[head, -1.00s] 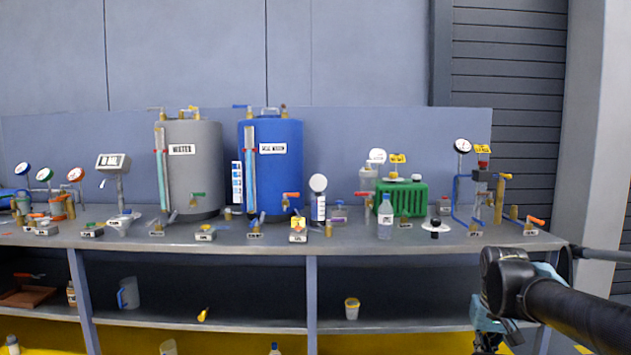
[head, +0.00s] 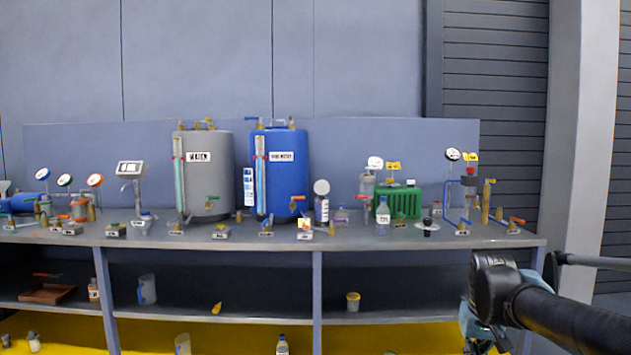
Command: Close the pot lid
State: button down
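No pot lid can be told for certain. A white disc with a black knob (head: 427,228) lies on the bench top, front right, and could be a lid. A translucent pot-like vessel (head: 366,185) stands behind it, left of the green box; whether its top is open or covered is too small to tell. My arm shows at the lower right, a black link and joint with teal parts, in front of the bench and well short of these things. My gripper's fingers do not show.
A grey tank (head: 207,172) and a blue tank (head: 282,170) stand on the long bench (head: 370,243). A green box (head: 399,201), a bottle (head: 383,214), gauges and valves crowd the top. Shelves below hold a yellow-lidded tub (head: 353,301).

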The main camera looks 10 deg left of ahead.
aim_at(321, 187)
jog(key=u, duration=0.25)
jog(key=i, duration=1.25)
jog(key=z, duration=0.25)
